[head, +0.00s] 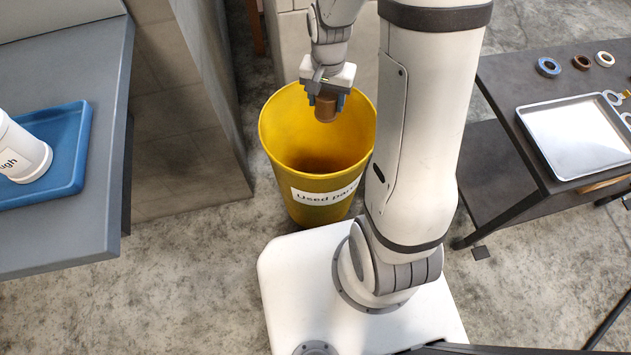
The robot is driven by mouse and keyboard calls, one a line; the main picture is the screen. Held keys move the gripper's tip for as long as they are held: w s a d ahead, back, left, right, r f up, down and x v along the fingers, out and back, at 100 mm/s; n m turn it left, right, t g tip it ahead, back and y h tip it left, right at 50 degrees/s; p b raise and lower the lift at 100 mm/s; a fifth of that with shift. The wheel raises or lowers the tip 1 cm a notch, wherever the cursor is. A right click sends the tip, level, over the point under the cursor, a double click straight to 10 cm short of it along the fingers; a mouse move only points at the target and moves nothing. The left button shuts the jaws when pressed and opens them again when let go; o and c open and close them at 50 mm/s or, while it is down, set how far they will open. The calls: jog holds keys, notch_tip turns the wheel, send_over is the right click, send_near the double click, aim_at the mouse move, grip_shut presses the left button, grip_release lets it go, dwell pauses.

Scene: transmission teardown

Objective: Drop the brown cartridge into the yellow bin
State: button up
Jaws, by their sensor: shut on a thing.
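The brown cartridge (326,108) is a short brown cylinder held in my gripper (326,98), between its blue-grey fingers. My gripper points down and is shut on the cartridge. The yellow bin (307,180) stands on the floor with a "Used par..." label on its front, the rest of the label cut off by my arm. The cartridge and gripper appear over the bin's opening, toward its far side. The cartridge's exact height against the rim is hard to tell. The bin's bottom is in shadow and its right side is partly hidden by my arm.
A grey counter (70,240) at the left bears a blue tray (75,150) with a white container (22,155). A dark table (500,85) at the right bears a metal tray (575,135) and several rings. A tiled wall stands left of the bin.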

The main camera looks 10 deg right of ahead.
aim_at(326, 117)
jog(key=shift+s+f, duration=0.15)
jog(key=shift+f, duration=0.25)
notch_tip(326, 117, down, 6)
jog(key=b, duration=0.5)
jog(key=shift+r, duration=0.15)
jog(key=o, duration=1.1)
jog(key=shift+r, duration=0.1)
notch_tip(326, 117, up, 8)
jog(key=p, duration=0.3)
